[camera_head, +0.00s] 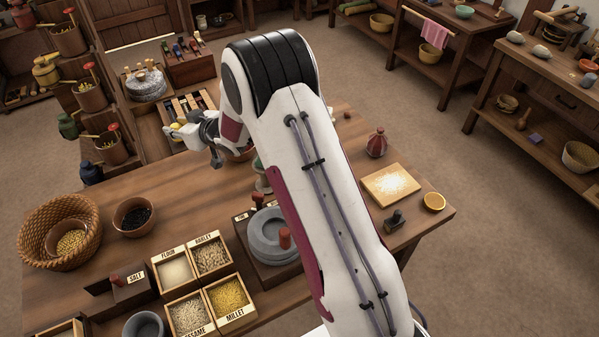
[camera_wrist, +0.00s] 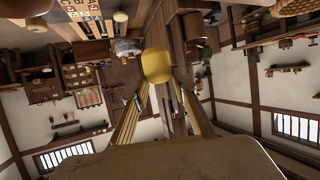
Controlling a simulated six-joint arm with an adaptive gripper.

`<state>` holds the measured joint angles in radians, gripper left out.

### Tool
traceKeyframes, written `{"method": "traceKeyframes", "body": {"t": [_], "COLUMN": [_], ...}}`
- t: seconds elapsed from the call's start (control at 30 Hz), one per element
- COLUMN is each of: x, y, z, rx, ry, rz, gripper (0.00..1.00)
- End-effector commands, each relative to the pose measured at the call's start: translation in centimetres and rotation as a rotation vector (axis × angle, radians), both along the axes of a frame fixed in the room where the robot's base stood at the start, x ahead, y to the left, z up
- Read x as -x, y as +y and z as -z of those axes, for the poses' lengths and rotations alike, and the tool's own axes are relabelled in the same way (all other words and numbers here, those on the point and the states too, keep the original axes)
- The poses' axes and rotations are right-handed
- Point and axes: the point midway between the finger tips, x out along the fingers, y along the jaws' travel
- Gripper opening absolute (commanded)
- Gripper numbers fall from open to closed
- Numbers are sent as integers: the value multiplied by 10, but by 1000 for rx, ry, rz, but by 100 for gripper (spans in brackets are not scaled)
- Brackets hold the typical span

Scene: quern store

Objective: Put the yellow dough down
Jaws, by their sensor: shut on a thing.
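My gripper (camera_head: 190,131) is at the far side of the table, by the wooden trays at its back left. It is shut on the yellow dough (camera_wrist: 156,65), which shows as a rounded yellow lump between the fingertips in the wrist view. In the head view only a small bit of yellow (camera_head: 177,126) shows beside the fingers. The dough appears held up; its height above the surface below cannot be told.
The table (camera_head: 180,205) has a bare stretch at centre left. Boxes of grain, a stone quern (camera_head: 268,236), a dark-filled bowl (camera_head: 133,213) and a wicker basket (camera_head: 60,215) stand nearer. A floured board (camera_head: 391,184) and a red bottle (camera_head: 377,143) are right of my arm.

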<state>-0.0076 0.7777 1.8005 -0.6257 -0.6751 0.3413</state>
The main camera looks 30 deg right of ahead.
Motion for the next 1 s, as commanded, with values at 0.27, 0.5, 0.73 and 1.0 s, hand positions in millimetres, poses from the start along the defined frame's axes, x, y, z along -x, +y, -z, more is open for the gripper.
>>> {"method": "traceKeyframes", "body": {"t": [0.27,0.5,0.73,1.0], "x": [26,57,94,135], "y": [-91,-159,-218,-269], "z": [0,0,-1,-3], "rx": [1,-1,-3,-6], "ry": [1,1,1,-1], "rz": [102,187,270,355], "gripper": [5,5,5,5]}}
